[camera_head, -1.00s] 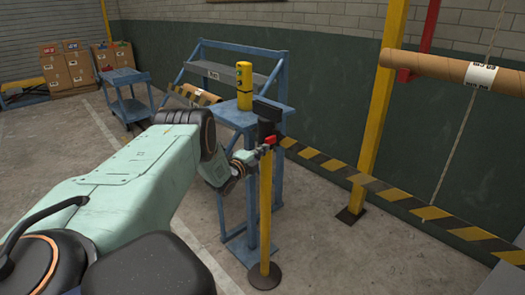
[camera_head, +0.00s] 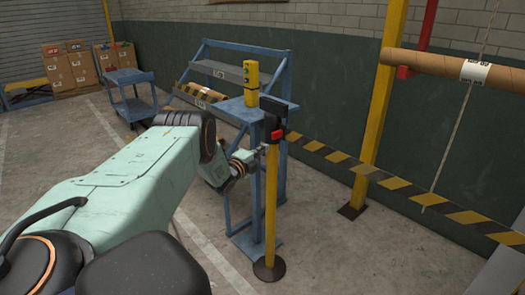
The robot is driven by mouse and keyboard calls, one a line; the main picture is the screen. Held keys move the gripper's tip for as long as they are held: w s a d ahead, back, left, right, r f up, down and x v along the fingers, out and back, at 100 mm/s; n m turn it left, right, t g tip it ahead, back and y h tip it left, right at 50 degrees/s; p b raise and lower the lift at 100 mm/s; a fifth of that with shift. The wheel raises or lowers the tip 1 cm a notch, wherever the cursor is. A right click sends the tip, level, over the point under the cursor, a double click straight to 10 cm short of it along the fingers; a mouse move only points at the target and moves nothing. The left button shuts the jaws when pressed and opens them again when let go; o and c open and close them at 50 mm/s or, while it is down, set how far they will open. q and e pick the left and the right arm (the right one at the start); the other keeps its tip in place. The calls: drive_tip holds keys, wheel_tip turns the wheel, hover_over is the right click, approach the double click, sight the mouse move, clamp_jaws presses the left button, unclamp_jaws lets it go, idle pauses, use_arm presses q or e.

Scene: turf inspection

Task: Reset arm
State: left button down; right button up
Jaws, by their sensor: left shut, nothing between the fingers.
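My left arm reaches in from the left, pale green with black joints. My left gripper (camera_head: 262,152) is at its far end, small and partly hidden by the arm's wrist. It is shut with nothing in it. It is close to the top of the yellow barrier post (camera_head: 271,210), near the post's black and red head (camera_head: 274,122); I cannot tell whether they touch. My right gripper is not in view.
A black-and-yellow belt (camera_head: 400,184) runs right from the post. A blue cart (camera_head: 130,95) and cardboard boxes (camera_head: 70,72) stand at the back left. Concrete floor is clear at front right.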

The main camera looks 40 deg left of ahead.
use_arm(q)
drive_tip(key=s+d+f+n+g, duration=0.4)
drive_tip(key=s+f+n, duration=0.2)
drive_tip(key=f+n, duration=0.4)
drive_tip(key=s+d+f+n+g+h+b, duration=0.1)
drive_tip(key=s+d+f+n+g, duration=0.2)
drive_tip(key=s+d+f, duration=0.5)
drive_tip(key=s+d+f+n+g+h, duration=0.1)
drive_tip(key=s+d+f+n+g, duration=0.15)
drive_tip(key=s+d+f, duration=0.6)
drive_tip(key=s+d+r+g+b, duration=0.1)
drive_tip(key=s+d+g, duration=0.3)
drive_tip(key=s+d, duration=0.5)
drive_tip(key=s+d+r+g+h+b, duration=0.1)
drive_tip(key=s+d+r+g+b, duration=0.1)
drive_tip(key=s+d, duration=0.7)
drive_tip(key=s+g+b, duration=0.1)
drive_tip(key=s+g, duration=0.1)
drive_tip(key=s, duration=0.4)
drive_tip(key=shift+d+r+n, duration=0.25)
drive_tip(key=shift+r+n, duration=0.05)
drive_tip(key=shift+n, duration=0.05)
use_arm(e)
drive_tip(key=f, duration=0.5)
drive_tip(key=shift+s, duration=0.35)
